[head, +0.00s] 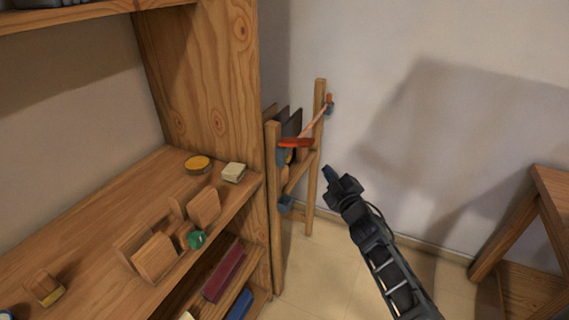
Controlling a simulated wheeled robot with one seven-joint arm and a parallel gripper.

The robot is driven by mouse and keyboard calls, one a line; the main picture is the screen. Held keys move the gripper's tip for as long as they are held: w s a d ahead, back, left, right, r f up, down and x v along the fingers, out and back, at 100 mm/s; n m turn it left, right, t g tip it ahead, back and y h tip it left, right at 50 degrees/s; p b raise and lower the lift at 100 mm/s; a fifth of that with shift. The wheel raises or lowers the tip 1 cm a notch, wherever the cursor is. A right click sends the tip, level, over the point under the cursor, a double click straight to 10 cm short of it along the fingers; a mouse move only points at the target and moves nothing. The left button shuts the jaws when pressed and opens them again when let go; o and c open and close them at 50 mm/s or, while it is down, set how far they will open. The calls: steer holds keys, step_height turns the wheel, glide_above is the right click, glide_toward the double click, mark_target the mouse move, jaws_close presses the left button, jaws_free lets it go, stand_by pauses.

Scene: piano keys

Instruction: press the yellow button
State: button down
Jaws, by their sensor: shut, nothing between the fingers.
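A round yellow button (197,162) with a dark rim lies on the wooden shelf board, toward its back right near the upright side panel. My gripper (330,174) is in the middle right of the head view, out in front of the pale wall. It is shut and empty, with its dark fingers pointing up and left. It is well to the right of the yellow button and apart from it, with the shelf's side panel between them in the picture.
The wooden shelf (75,235) also holds a pale block (233,172), wooden pieces (155,256) and a green round piece (197,239). A wooden rack (273,205) with a red-headed tool (296,142) stands behind. A wooden table (550,190) is at right.

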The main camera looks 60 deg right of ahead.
steer(key=shift+w, duration=0.1)
steer(key=w+b, duration=0.1)
steer(key=w, duration=0.7)
steer(key=shift+w+a+b, duration=0.25)
steer(key=shift+a+b, duration=0.05)
steer(key=shift+b, duration=0.1)
steer(key=shift+w, duration=0.15)
stand_by(1.8)
steer(key=shift+w, duration=0.3)
steer(key=shift+w+a, duration=0.1)
steer(key=shift+w, duration=0.35)
stand_by(0.8)
steer(key=shift+s, duration=0.9)
steer(key=shift+s, duration=0.15)
steer(key=shift+s+d+p, duration=0.15)
steer(key=shift+s+p, duration=0.3)
steer(key=shift+s, duration=0.75)
steer(key=shift+s+d+p, duration=0.1)
steer(key=shift+s+p, duration=0.3)
steer(key=shift+s, duration=0.75)
